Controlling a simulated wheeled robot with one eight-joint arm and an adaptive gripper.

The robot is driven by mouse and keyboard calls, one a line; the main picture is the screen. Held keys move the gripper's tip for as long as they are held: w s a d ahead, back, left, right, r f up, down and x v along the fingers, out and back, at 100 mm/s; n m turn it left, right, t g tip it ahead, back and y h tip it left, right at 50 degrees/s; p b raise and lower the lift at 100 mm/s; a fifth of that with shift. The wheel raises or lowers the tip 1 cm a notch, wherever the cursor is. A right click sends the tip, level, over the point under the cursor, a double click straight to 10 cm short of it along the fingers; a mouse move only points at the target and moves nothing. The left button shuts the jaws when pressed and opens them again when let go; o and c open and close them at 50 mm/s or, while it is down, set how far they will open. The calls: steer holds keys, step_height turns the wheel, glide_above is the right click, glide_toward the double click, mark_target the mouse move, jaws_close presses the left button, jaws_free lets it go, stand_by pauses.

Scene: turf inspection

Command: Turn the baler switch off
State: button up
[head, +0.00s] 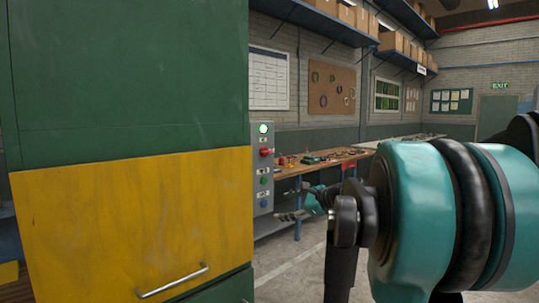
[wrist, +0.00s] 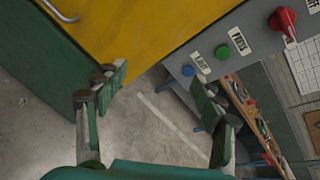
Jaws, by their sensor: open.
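The baler (head: 130,215) is a tall green and yellow cabinet with a grey control panel (head: 259,209) on its right side. On the panel a green lamp (head: 263,129) is lit above a red knob switch (head: 265,152). The red knob is also in the wrist view (wrist: 283,20), at the upper right. My gripper (wrist: 160,88) is open and empty, its fingers apart over the floor and the panel's lower end. The knob lies beyond the right finger, apart from it. In the head view my gripper (head: 295,214) is low beside the panel, partly hard to make out.
Below the knob are a green button (wrist: 239,40) and a blue button (wrist: 202,64). A metal handle (head: 172,281) sticks out from the yellow door. A wooden workbench (head: 340,161) with small parts stands behind the panel. The floor (head: 295,262) right of the baler is clear.

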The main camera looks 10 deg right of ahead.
mark_target(269, 152)
steer(key=w+d+r+m+t+y, duration=0.1)
steer(key=w+d+r+m+t, duration=0.2)
steer(key=r, duration=0.5)
steer(key=w+d+r+m+t, duration=0.1)
steer(key=w+d+r+m, duration=0.3)
steer(key=r, duration=0.3)
steer(key=shift+m, duration=0.6)
steer(key=x, duration=1.6)
steer(key=shift+s+a+r, duration=0.1)
steer(key=shift+a+r, duration=0.2)
steer(key=shift+a, duration=0.2)
steer(key=c, duration=1.2)
steer(key=shift+o, duration=0.2)
